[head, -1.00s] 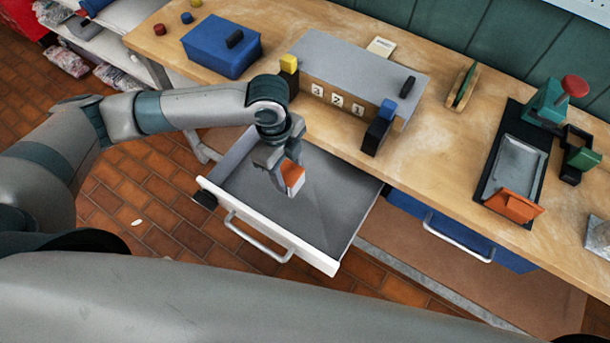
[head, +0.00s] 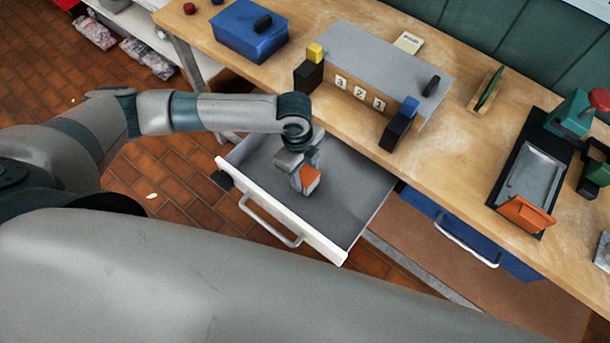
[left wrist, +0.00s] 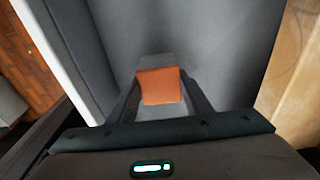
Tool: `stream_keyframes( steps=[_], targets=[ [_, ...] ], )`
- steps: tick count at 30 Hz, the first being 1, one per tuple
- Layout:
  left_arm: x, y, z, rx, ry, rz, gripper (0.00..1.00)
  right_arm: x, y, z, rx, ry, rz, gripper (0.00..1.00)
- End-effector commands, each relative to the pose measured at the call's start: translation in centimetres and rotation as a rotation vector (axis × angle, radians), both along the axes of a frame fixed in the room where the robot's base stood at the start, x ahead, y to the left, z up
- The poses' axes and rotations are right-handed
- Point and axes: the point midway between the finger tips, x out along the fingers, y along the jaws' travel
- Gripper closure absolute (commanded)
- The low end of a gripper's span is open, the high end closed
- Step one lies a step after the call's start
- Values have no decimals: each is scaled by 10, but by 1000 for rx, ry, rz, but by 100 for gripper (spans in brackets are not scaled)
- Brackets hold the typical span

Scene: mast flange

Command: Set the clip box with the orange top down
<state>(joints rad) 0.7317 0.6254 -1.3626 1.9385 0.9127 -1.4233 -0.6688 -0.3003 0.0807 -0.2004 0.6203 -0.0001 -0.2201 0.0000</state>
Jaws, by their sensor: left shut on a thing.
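The clip box with the orange top (head: 310,179) is between the fingers of my left gripper (head: 304,184), inside the open drawer (head: 345,205). In the left wrist view the orange top (left wrist: 161,87) sits between both fingers, and the gripper is shut on it. The box is low over the drawer's grey floor; I cannot tell whether it touches it. My right gripper is not in view.
The drawer's white front with its handle (head: 270,222) faces me. On the wooden bench stand a grey numbered unit (head: 375,70) with yellow-topped (head: 310,70) and blue-topped (head: 398,125) boxes, a blue case (head: 248,32) and a black tray (head: 520,175). The rest of the drawer floor is clear.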

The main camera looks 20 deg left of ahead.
Motion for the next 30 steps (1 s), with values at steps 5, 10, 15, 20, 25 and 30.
stream_keyframes(
  steps=[5, 10, 15, 20, 25, 30],
  targets=[
    [-1, 0, -19, 1, 3, 2, 81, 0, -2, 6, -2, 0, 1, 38],
    [0, 0, -25, 0, 0, 0, 81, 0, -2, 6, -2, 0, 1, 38],
    [0, 0, -25, 0, 0, 0, 81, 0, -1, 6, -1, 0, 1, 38],
    [0, 0, -28, 0, 1, 1, 50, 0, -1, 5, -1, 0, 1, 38],
    [0, 0, -27, 0, 1, 1, 36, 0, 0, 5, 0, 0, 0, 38],
    [0, 0, -27, 0, 1, 1, 36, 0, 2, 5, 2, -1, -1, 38]
  ],
)
